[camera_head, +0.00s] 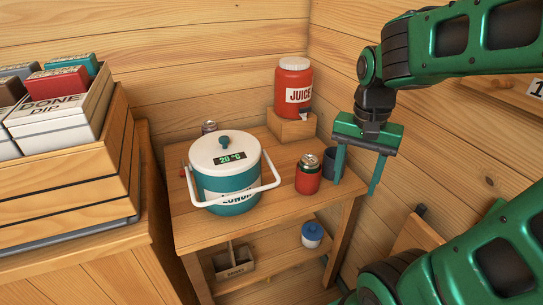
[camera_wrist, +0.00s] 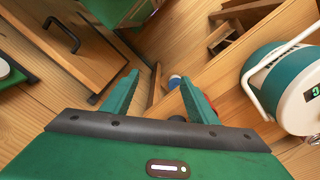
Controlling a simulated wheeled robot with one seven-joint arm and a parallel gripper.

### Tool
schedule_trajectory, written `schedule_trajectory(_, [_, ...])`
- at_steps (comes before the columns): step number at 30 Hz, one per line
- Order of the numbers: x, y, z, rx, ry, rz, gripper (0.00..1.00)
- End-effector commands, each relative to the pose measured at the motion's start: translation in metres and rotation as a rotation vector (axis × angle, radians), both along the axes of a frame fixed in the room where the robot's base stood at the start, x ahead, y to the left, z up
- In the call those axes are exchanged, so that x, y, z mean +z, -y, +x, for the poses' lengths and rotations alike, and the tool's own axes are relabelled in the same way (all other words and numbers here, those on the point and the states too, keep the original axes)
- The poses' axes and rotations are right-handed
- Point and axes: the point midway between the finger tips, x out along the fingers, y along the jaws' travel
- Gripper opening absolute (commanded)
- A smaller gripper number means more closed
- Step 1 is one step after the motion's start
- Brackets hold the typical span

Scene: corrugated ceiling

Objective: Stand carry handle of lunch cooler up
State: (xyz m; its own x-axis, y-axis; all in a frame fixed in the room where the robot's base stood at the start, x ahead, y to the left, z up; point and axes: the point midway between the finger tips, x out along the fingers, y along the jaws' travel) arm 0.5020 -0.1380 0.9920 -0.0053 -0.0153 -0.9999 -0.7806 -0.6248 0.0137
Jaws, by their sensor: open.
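The lunch cooler (camera_head: 231,196) stands upright on the small wooden table, with a teal body and a white lid showing "20 °C". Its white carry handle (camera_head: 235,203) is lowered and loops around the front of the body, below the lid. In the wrist view the cooler (camera_wrist: 289,60) is at the right edge, partly cut off, with part of the handle (camera_wrist: 252,75) visible. My gripper (camera_head: 356,187) is open and empty, fingers pointing down near the table's right edge, well to the right of the cooler. Its fingers (camera_wrist: 160,79) also show in the wrist view.
A red can (camera_head: 308,176) and a dark cup (camera_head: 329,160) stand between cooler and gripper. A red juice dispenser (camera_head: 293,84) sits on a wooden block behind. A small can (camera_head: 209,127) is behind the cooler. A crate (camera_head: 110,160) stands left; a blue-lidded jar (camera_head: 312,235) is on the lower shelf.

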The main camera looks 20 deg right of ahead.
Motion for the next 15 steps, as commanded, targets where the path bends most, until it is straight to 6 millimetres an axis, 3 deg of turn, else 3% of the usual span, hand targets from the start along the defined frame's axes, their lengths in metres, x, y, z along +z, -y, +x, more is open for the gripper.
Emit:
schedule_trajectory(1, [0.001,-0.010,0.019,-0.054,-0.002,-0.004,0.53])
schedule_trajectory(6, [0.004,-0.052,0.075,-0.284,0.007,-0.007,0.53])
schedule_trajectory(9, [0.003,-0.080,0.103,-0.411,0.009,-0.004,0.53])
schedule_trajectory(15, [-0.001,-0.126,0.138,-0.598,0.009,0.006,0.53])
